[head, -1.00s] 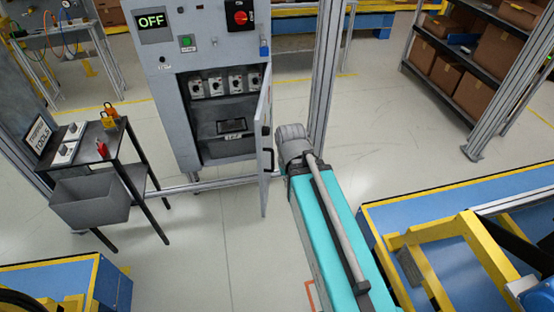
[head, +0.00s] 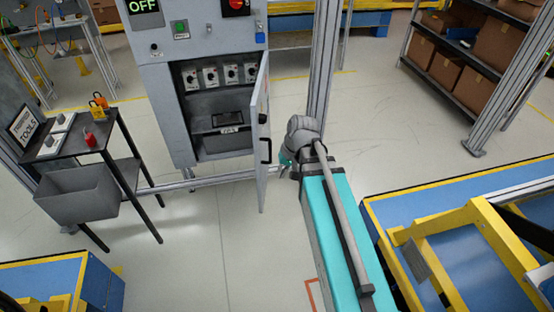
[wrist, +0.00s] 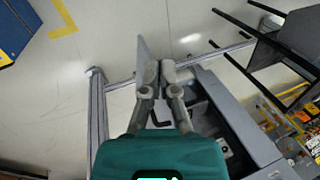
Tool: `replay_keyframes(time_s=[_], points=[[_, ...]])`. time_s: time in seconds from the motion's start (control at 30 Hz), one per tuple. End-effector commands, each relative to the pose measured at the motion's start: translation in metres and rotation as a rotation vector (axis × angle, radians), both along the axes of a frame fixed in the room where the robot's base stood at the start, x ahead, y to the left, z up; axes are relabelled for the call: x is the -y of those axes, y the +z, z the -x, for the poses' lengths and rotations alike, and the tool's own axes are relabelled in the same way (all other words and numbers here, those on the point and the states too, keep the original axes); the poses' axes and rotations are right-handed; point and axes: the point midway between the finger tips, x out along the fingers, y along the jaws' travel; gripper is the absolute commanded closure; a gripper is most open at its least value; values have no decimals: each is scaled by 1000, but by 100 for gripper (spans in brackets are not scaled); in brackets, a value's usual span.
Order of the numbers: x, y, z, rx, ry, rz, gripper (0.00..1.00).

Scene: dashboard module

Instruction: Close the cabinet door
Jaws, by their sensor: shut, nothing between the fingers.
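The grey cabinet (head: 168,92) stands with its door (head: 257,140) open, hinged on the right and swung out toward me. A black handle (head: 266,150) is on the door's right-hand face in the head view. My gripper (wrist: 160,68) is shut and empty in the wrist view, its fingers pointing up across the picture. In the head view my arm is just right of the door; my wrist mostly hides the gripper. I cannot tell whether the fingers touch the door.
A dark tool table (head: 70,150) with padlocks and a grey bin stands left of the cabinet. A metal post (head: 318,75) rises behind my wrist. A blue and yellow conveyor frame (head: 450,225) is at the right. Floor before the cabinet is clear.

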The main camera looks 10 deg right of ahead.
Motion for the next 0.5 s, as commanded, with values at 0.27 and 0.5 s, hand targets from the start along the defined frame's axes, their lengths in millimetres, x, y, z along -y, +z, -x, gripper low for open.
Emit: replay_keyframes(time_s=[0.27,0.5], points=[[5,-50,-37,30,-63,-199,100],[14,-77,-67,64,-116,-371,100]])
